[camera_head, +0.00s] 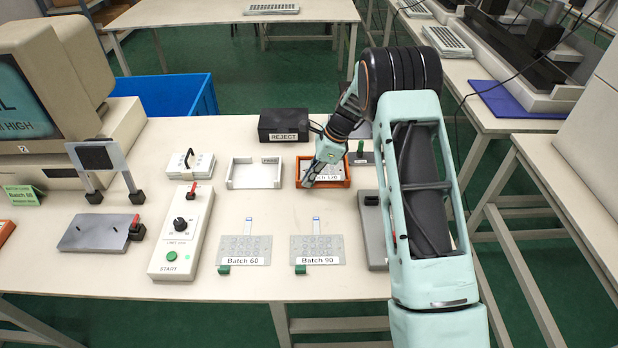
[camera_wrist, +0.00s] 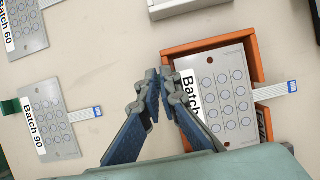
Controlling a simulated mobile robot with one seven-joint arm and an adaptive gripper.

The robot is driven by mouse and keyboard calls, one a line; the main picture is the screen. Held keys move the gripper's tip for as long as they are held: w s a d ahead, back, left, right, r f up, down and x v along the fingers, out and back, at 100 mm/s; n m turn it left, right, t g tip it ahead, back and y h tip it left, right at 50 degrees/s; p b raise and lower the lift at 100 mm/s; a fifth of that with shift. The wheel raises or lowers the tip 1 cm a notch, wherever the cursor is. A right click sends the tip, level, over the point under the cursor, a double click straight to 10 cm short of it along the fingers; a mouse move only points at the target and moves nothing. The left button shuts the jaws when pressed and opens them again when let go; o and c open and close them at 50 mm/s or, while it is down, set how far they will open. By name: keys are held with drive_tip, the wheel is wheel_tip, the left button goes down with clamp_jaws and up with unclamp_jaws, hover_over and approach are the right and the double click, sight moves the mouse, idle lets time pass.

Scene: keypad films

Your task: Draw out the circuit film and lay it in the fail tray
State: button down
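A grey film with rings and a "Batch 120" label (camera_head: 323,175) lies in an orange tray (camera_head: 347,181). In the wrist view the film (camera_wrist: 217,92) lies tilted within the orange tray (camera_wrist: 254,62), its tail (camera_wrist: 276,90) poking out past the right wall. My gripper (camera_head: 312,181) is at the tray's left side. In the wrist view my gripper (camera_wrist: 159,78) has a narrow gap between its fingertips, with nothing seen in it, beside the film's label end. The right finger covers part of the tray and label.
A white tray (camera_head: 231,173) stands left of the orange one, and a black REJECT box (camera_head: 283,123) behind. Films Batch 60 (camera_head: 244,247) and Batch 90 (camera_head: 317,247) lie in front. A tester box (camera_head: 181,232) and a grey plate fixture (camera_head: 95,233) stand left.

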drive_tip(key=shift+s+d+f, duration=0.1)
drive_tip(key=shift+s+f, duration=0.25)
drive_tip(key=shift+f, duration=0.4)
drive_tip(key=shift+w+f, duration=0.2)
drive_tip(key=shift+w, duration=0.05)
drive_tip(key=c, duration=2.1)
unclamp_jaws()
drive_tip(key=shift+r, duration=0.2)
drive_tip(key=shift+w+a, duration=0.1)
drive_tip(key=shift+a, duration=0.1)
drive_tip(key=shift+r, duration=0.1)
drive_tip(key=shift+w+d+r, duration=0.1)
drive_tip(key=shift+d+r, duration=0.1)
drive_tip(key=shift+r, duration=0.3)
drive_tip(key=v, duration=1)
drive_tip(key=shift+d+r, duration=0.25)
drive_tip(key=shift+r, duration=0.1)
